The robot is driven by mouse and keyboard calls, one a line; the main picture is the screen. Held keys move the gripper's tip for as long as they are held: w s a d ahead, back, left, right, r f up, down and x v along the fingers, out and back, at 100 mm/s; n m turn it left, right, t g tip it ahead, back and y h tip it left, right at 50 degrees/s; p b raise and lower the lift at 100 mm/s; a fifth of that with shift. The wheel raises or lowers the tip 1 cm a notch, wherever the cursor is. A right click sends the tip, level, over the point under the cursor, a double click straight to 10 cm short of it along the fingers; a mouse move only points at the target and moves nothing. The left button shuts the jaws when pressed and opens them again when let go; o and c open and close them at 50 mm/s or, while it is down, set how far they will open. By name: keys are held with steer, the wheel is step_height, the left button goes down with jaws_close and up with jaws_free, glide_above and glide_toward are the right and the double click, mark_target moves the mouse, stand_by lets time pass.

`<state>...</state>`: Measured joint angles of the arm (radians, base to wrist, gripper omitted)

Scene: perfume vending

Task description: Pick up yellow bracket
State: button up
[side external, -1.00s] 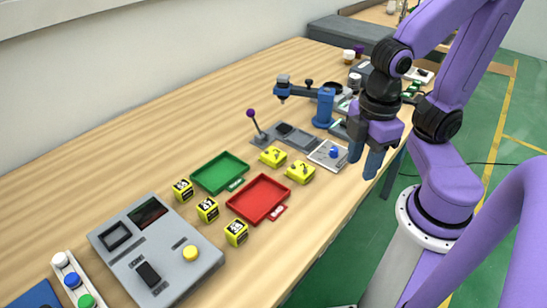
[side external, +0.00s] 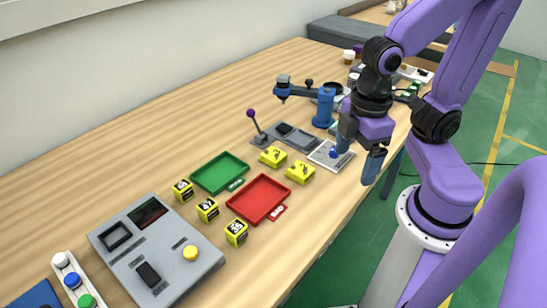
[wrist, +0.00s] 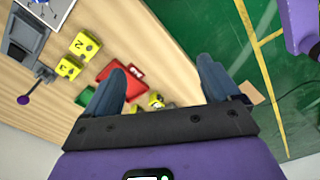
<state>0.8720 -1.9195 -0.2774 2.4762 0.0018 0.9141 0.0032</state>
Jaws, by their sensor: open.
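Two yellow bracket-like pieces lie on the wooden table: one yellow bracket (side external: 300,172) beside the red tray, and another yellow bracket (side external: 273,156) just behind it, to the left.
A red tray (side external: 243,209) and a green tray (side external: 201,179) lie left of the brackets. Several yellow cubes (side external: 207,209) stand near a grey console (side external: 128,267). A white plate with a blue knob (side external: 324,160) and a purple-knobbed lever (side external: 258,126) are close to the brackets.

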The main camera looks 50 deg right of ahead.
steer(key=w+a+m, duration=0.1)
steer(key=w+m, duration=0.3)
steer(key=w, duration=0.5)
steer(key=m, duration=0.8)
glide_above(273, 154)
step_height(273, 154, down, 2)
steer(key=f, duration=1.2)
steer(key=shift+s+d, duration=0.2)
steer(key=shift+s, duration=0.1)
steer(key=shift+w+f, duration=0.15)
steer(key=shift+f, duration=1.15)
steer(key=shift+w+f, duration=0.15)
steer(key=shift+f, duration=1.1)
steer(key=c, duration=1.4)
